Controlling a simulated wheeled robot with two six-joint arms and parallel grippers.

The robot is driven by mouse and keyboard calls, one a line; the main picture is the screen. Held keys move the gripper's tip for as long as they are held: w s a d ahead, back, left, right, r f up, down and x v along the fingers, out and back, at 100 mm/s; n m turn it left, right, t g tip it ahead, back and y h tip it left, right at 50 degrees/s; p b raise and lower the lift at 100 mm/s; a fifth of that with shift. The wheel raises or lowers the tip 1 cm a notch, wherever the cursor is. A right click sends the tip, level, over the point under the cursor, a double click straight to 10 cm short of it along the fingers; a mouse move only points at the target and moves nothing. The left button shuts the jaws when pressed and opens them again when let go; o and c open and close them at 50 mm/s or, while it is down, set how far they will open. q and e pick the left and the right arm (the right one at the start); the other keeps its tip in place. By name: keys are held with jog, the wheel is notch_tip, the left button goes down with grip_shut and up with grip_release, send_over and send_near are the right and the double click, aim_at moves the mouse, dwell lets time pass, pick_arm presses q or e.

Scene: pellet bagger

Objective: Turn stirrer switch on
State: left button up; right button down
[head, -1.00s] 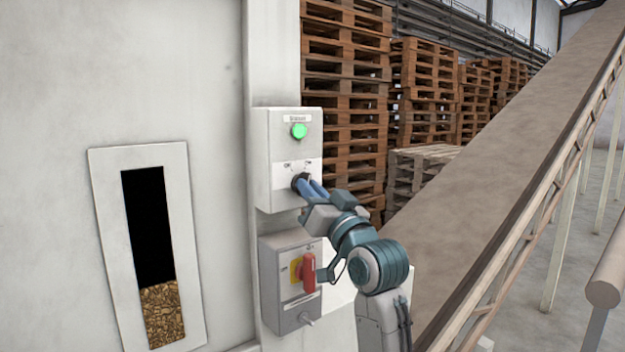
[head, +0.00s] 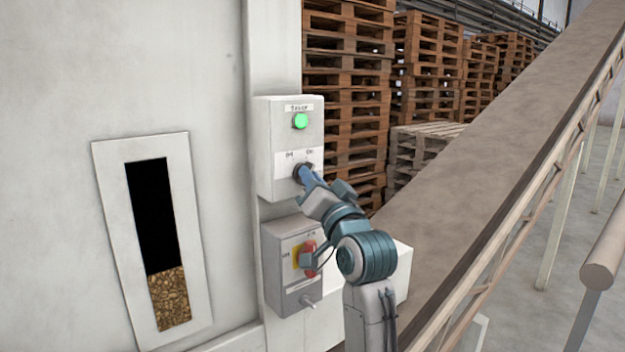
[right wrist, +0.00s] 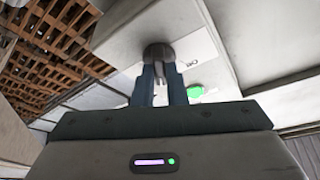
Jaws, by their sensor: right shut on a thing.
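The stirrer switch box (head: 276,150) is a pale box on the white wall post, with a lit green lamp (head: 300,121) near its top and a label strip reading off and on below it. The dark rotary knob (head: 299,172) sits under the strip, mostly hidden by my fingers in the head view. My right gripper (head: 308,178) is shut on the knob. In the right wrist view both fingers (right wrist: 160,84) close on the dark round knob (right wrist: 158,52), and the green lamp (right wrist: 195,92) shows beside them. My left gripper is not in view.
Just below is a grey box (head: 284,282) with a red rotary handle (head: 309,258) on a yellow plate, close under my right arm. A window (head: 169,300) with pellets is at the left. A sloping conveyor (head: 480,170) and pallet stacks (head: 345,90) stand at the right.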

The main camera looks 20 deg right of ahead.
jog(key=c, duration=1.5)
grip_release()
jog(key=shift+o, duration=0.2)
jog(key=b+v, duration=0.4)
jog(key=v, duration=0.6)
jog(key=shift+s+f+b, duration=0.15)
jog(key=shift+s+b, duration=0.15)
jog(key=shift+s, duration=0.05)
jog(key=shift+d, duration=0.1)
